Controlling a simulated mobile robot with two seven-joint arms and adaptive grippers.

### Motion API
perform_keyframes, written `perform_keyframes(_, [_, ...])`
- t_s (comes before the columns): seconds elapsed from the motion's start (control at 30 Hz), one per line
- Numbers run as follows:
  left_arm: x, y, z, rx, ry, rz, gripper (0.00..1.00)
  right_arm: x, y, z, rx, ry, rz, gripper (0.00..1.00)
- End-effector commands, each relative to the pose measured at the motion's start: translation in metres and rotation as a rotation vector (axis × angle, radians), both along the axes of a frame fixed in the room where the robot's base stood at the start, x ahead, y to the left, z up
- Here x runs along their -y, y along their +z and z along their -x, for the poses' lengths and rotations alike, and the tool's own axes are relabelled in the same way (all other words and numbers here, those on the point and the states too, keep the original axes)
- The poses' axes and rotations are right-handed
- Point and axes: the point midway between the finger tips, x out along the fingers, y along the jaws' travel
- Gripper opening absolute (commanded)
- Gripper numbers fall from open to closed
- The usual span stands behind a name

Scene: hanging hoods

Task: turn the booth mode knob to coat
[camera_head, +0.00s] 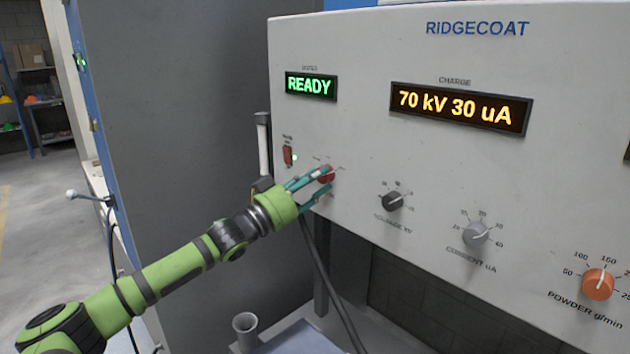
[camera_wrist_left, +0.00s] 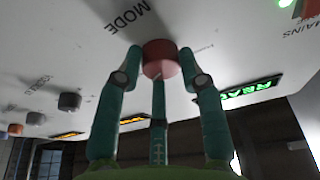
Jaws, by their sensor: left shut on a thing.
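The booth mode knob (camera_head: 326,172) is a small red knob on the white control panel (camera_head: 350,40), below the green READY display (camera_head: 311,86). In the left wrist view the red knob (camera_wrist_left: 160,57) sits beside the printed word MODE. My left gripper (camera_head: 322,183) is shut on this knob, with its teal fingers around the knob's sides. I cannot make out the knob's pointer, and the small position labels around it are too small to read. My right gripper is in neither view.
A red mains switch (camera_head: 288,155) with a lit green lamp is close by on the left. Black voltage (camera_head: 391,201), grey current (camera_head: 475,234) and orange powder (camera_head: 599,283) knobs stand to the right. A grey cup (camera_head: 245,328) and a hanging cable are below the panel.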

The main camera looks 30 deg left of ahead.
Motion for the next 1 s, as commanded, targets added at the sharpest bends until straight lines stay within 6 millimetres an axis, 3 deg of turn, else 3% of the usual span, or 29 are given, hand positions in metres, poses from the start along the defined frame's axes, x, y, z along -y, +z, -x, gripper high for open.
perform_keyframes(0.2, [-0.002,0.004,0.000,0.009,0.004,-0.002,0.06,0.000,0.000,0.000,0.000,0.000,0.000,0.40])
perform_keyframes(0.23, [-0.002,0.004,0.000,0.009,0.004,-0.002,0.47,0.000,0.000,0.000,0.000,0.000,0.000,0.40])
perform_keyframes(0.27, [-0.002,0.004,0.000,0.009,0.004,-0.002,0.59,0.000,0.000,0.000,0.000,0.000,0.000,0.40])
perform_keyframes(0.3, [-0.002,0.004,0.000,0.008,0.004,-0.002,0.61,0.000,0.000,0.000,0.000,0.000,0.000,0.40])
perform_keyframes(0.7, [-0.002,0.000,0.003,0.002,0.002,0.000,0.61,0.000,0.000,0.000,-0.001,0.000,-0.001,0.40])
perform_keyframes(1.0, [-0.016,-0.012,0.032,-0.002,0.002,0.000,0.61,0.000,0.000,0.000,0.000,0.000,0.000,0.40])
